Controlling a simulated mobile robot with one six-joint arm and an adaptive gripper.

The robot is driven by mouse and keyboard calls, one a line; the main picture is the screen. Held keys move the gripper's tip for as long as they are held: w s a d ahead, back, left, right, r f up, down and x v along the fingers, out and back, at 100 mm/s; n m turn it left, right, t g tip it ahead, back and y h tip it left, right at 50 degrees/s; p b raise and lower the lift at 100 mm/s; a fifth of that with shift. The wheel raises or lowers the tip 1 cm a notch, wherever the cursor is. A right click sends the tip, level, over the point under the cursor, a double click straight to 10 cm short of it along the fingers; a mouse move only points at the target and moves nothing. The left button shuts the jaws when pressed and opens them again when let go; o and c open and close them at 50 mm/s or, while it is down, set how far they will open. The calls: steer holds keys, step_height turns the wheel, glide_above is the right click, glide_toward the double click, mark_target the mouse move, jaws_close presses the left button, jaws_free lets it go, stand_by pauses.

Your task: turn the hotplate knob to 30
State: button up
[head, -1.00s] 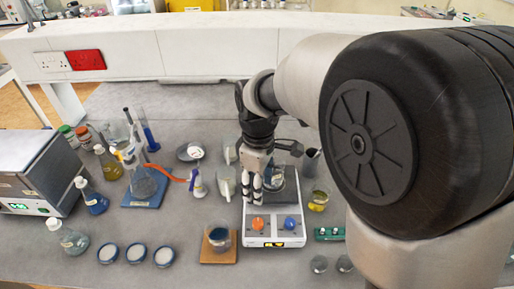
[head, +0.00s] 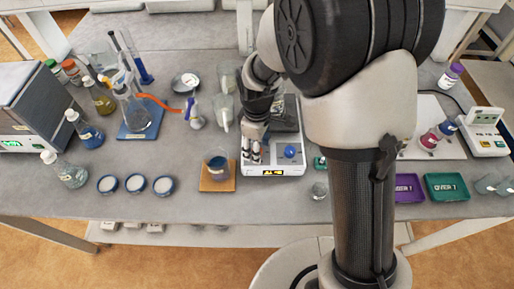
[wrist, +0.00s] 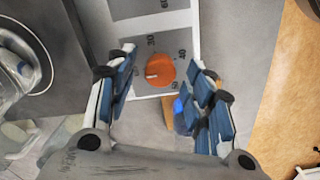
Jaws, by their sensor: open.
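The white hotplate (head: 282,170) stands on the grey bench in the head view, with a blue knob (head: 290,152) and a lit display on its front. My gripper (head: 252,160) is over its left front and hides the orange knob there. In the wrist view the orange knob (wrist: 161,71) shows between the spread fingers of my open gripper (wrist: 162,72), apart from both. A white mark on the knob points toward the picture's left. The printed 30 (wrist: 151,40) is above the knob and 40 (wrist: 182,54) at its upper right.
A beaker on a brown pad (head: 217,188) stands just left of the hotplate. Lidded dishes (head: 135,184) and glassware are farther left. Purple (head: 408,188) and green (head: 447,187) trays lie at the right. Bare bench lies between dishes and pad.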

steer(key=shift+f, duration=0.25)
steer(key=shift+c, duration=0.5)
steer(key=c, duration=1)
